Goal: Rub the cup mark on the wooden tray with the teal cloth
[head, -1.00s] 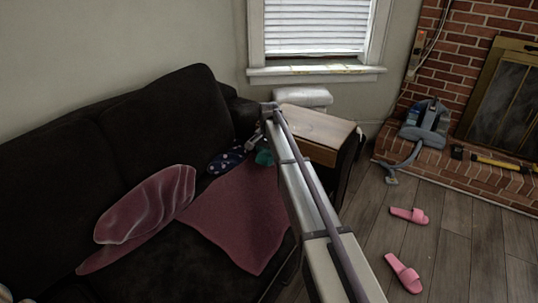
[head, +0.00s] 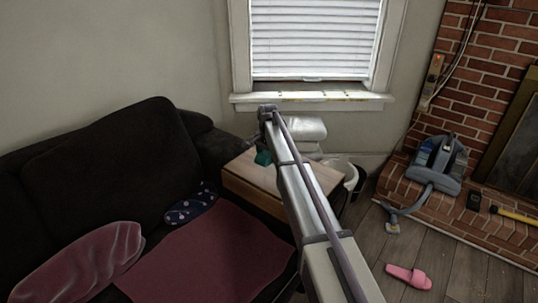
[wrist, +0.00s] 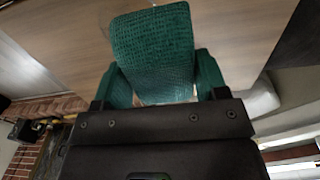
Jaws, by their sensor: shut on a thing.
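The teal cloth (wrist: 152,42) is held in my gripper (wrist: 160,84), with teal fabric bunched around both fingertips. In the head view the cloth (head: 263,158) shows as a small teal patch below the end of my arm, over the wooden top (head: 240,168) beside the sofa. The wrist view shows a brown wooden surface (wrist: 245,30) behind the cloth. I cannot tell the tray from the tabletop, nor whether the cloth touches the wood. I cannot make out the cup mark.
A white bin (head: 341,168) stands behind the table.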

